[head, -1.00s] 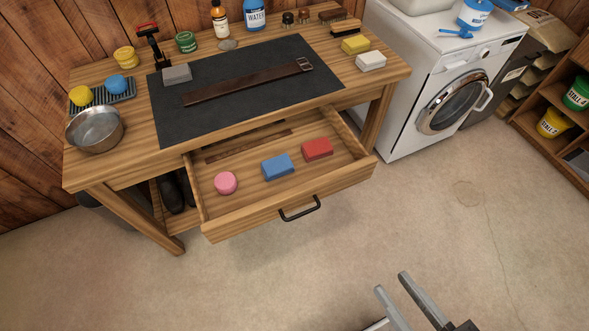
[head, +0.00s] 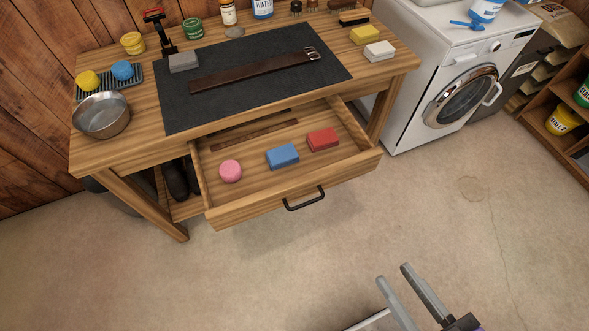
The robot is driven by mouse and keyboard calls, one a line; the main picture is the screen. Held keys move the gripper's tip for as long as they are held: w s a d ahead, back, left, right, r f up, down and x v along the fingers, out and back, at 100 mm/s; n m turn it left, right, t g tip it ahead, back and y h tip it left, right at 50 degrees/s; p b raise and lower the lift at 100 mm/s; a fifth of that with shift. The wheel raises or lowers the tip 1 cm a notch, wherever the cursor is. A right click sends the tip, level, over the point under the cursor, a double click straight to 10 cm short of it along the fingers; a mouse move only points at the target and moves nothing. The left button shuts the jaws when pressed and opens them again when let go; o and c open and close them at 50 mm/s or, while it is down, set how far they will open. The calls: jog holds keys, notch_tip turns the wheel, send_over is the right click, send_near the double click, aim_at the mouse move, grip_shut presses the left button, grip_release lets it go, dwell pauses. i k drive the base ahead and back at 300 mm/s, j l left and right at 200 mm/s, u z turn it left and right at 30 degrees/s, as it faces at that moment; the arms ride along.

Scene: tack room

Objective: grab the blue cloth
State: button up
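A blue folded cloth or block (head: 282,156) lies in the open drawer (head: 295,196) of the wooden workbench, between a pink round piece (head: 230,171) and a red block (head: 323,139). Its shape is a small rectangle, and I cannot tell for certain that it is cloth. My gripper (head: 394,275) is at the bottom of the head view, over the floor in front of the drawer. Its two fingers are apart with nothing between them. It is well clear of the drawer.
The drawer's black handle (head: 304,199) sticks out at its front. On the bench (head: 130,160) are a dark mat (head: 222,101) with a leather strap, a metal bowl (head: 102,116) and a blue round sponge (head: 122,70). A washing machine (head: 420,80) stands right. Floor in front is clear.

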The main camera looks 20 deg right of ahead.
aim_at(279, 157)
jog(key=j+z, duration=0.1)
jog(key=z, duration=0.2)
jog(key=i+j+z, duration=0.1)
jog(key=z, duration=0.25)
jog(key=j+z, duration=0.25)
jog(key=j, duration=0.55)
jog(key=j+z, duration=0.3)
jog(key=j, duration=0.55)
jog(key=i+j, duration=0.1)
jog(key=j, duration=0.85)
